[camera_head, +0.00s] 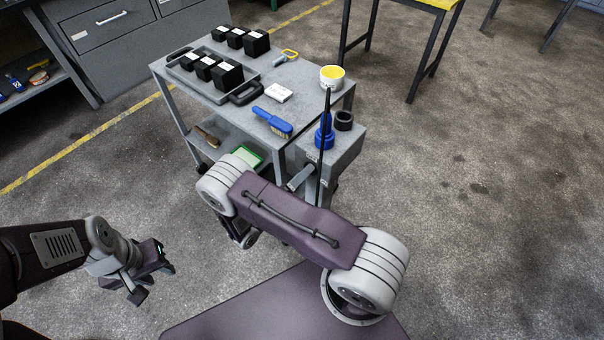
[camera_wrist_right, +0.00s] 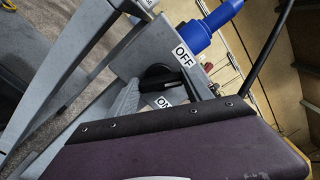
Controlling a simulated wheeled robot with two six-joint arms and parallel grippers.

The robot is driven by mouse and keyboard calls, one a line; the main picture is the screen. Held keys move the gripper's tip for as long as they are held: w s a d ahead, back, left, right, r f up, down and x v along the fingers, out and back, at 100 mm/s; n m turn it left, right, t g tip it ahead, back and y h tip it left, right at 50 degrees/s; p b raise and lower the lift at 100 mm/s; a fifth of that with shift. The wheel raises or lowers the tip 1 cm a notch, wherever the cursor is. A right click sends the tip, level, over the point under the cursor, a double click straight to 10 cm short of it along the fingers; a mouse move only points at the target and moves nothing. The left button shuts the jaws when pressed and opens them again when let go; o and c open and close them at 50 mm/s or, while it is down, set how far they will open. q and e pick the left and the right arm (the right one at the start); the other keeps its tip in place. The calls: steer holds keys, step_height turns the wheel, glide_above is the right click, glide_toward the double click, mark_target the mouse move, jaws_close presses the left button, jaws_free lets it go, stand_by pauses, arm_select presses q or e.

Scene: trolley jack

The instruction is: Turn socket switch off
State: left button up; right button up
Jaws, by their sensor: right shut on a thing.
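The socket switch (camera_wrist_right: 154,76) is a black rotary knob with a black handle on a grey box. In the right wrist view, an OFF label (camera_wrist_right: 183,57) is above it and an ON label (camera_wrist_right: 163,102) below; the handle points right, between them. My right gripper (camera_wrist_right: 150,101) is shut on the switch handle, with its purple jaw with a dark pad in front hiding part of the contact. In the head view my right arm covers most of this gripper and the switch. My left gripper (camera_head: 146,274) hangs away from the trolley at lower left, nothing visible in it; its jaw gap is unclear.
The grey trolley (camera_head: 310,92) carries black boxes (camera_head: 228,75), a blue brush (camera_head: 272,122) and a yellow-topped tub (camera_head: 332,77). A blue plug (camera_head: 324,133) and thin black rod (camera_head: 321,180) stand by the box. Floor at right is clear.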

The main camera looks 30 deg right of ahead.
steer(key=n, duration=0.5)
steer(key=shift+f, duration=0.1)
steer(key=shift+n, duration=0.4)
stand_by(0.3)
steer(key=o, duration=1.4)
steer(key=shift+c, duration=0.2)
steer(key=v, duration=0.9)
steer(key=shift+a, duration=0.1)
